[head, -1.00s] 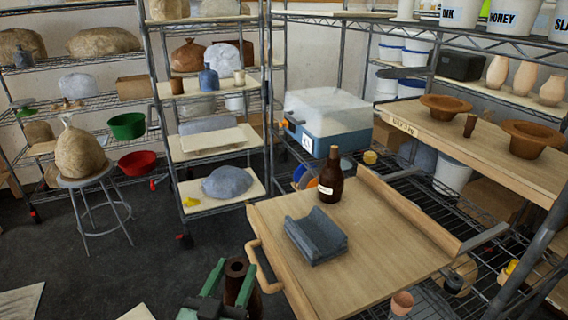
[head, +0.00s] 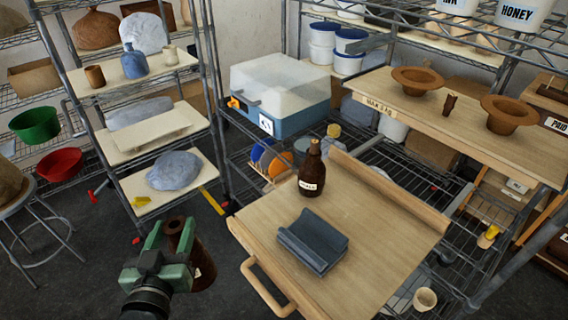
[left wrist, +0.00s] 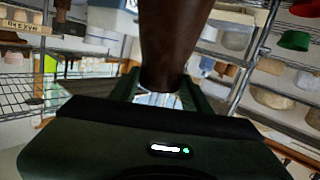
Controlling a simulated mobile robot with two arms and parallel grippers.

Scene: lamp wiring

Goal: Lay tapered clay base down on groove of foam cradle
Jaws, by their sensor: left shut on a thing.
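The tapered clay base (head: 203,268) is dark brown, with a round open upper end. My left gripper (head: 172,240) is shut on it and holds it roughly upright off the left side of the wooden cart top. In the left wrist view the brown base (left wrist: 174,42) stands between the green fingers and narrows toward them. The grey-blue foam cradle (head: 312,243) lies on the cart top, to the right of the gripper. Its lengthwise groove faces up and is empty. My right gripper is not in view.
The wooden cart top (head: 385,250) has a handle (head: 262,290) on its near left and a raised edge at the back right. A brown bottle (head: 312,172) stands just behind the cradle. The board right of the cradle is clear. Wire shelving stands behind.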

